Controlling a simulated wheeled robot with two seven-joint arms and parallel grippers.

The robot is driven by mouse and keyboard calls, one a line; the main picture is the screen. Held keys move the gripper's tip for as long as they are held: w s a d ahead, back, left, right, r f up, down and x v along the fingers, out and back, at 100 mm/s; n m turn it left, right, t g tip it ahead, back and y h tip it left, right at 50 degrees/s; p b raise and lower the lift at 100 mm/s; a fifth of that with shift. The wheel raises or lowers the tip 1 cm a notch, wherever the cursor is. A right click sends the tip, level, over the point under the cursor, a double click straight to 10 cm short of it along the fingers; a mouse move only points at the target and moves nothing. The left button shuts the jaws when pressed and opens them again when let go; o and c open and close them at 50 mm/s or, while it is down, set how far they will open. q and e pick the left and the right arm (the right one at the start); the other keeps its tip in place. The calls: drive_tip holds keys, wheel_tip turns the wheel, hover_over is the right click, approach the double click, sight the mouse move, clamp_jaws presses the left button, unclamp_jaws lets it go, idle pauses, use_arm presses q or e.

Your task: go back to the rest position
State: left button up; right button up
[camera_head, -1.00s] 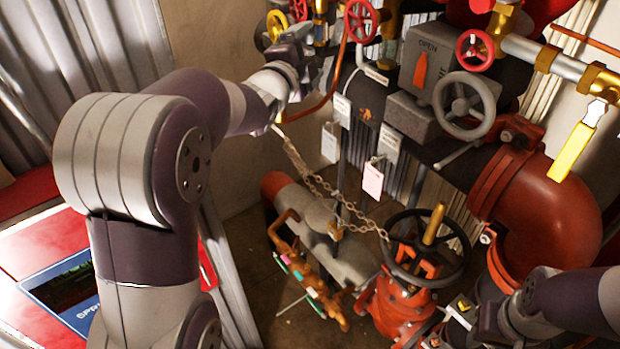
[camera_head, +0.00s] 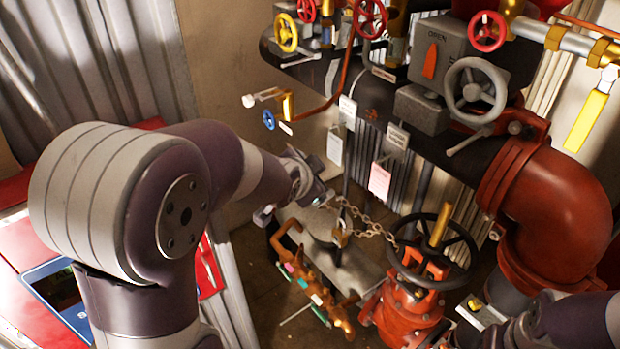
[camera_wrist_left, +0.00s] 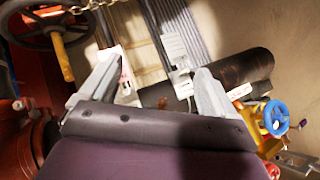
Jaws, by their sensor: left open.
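My left arm comes in from the left. Its gripper (camera_head: 292,205) is open in front of the grey pipe, above the orange-brown valve piece. In the left wrist view its two grey fingers (camera_wrist_left: 155,85) stand wide apart with nothing gripped between them. Whether the chain touches my left gripper is unclear. My right arm comes in at bottom right; its gripper (camera_head: 478,312) is beside the red valve, its jaws unclear.
A large red pipe elbow (camera_head: 570,205) and grey handwheel (camera_head: 475,92) are at right. Hanging tags (camera_head: 380,178) and a blue-knobbed brass valve (camera_head: 268,119) lie above my left gripper. A red case (camera_head: 30,255) is at left. Bare wall (camera_head: 215,60) lies behind my arm.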

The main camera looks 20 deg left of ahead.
use_arm(q)
drive_tip(key=s+d+f+n+g+b, duration=0.2)
drive_tip(key=s+f+n+g, duration=0.5)
drive_tip(key=s+f, duration=0.8)
drive_tip(key=s+g+b, duration=0.1)
drive_tip(key=s+g, duration=0.1)
drive_tip(key=s, duration=0.2)
drive_tip(key=shift+d, duration=0.4)
drive_tip(key=shift+s+a, duration=0.1)
drive_tip(key=shift+s, duration=0.05)
